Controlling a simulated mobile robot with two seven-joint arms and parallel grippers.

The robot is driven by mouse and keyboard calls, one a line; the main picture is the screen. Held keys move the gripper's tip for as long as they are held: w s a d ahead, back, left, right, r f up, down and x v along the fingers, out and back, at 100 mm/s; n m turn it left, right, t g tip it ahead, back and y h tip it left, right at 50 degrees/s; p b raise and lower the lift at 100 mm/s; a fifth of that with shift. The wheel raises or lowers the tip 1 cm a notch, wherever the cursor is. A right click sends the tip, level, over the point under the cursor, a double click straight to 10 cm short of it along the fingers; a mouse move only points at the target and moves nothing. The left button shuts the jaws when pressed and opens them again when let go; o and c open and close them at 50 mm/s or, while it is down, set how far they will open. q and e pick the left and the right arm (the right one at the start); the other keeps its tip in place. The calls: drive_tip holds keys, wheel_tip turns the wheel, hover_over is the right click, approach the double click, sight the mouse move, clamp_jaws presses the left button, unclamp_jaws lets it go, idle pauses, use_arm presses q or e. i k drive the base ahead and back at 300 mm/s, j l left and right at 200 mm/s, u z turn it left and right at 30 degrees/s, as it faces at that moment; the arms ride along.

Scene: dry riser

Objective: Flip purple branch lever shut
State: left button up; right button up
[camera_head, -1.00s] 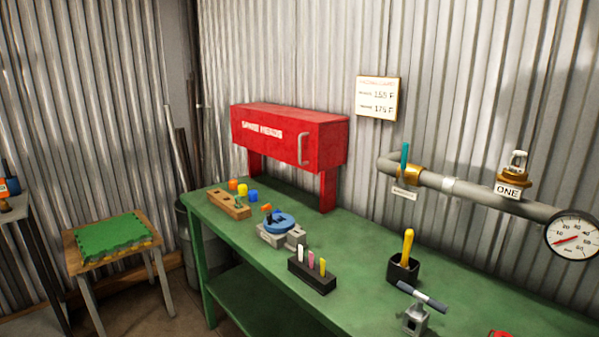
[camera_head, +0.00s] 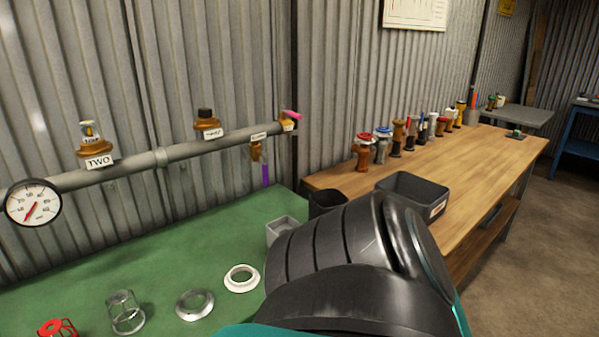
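Neither gripper is in view. One of my dark arm links fills the lower middle right and hides part of the green bench; the purple lever is clear of it in the picture.
A pink lever (camera_head: 291,114) is at the pipe's right end. A grey bin (camera_head: 412,192) and several valve fittings stand on the wooden bench (camera_head: 480,165).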

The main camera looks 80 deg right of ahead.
sight(265, 170)
drive_tip(key=k+j+z, duration=0.1)
drive_tip(key=z, duration=1.4)
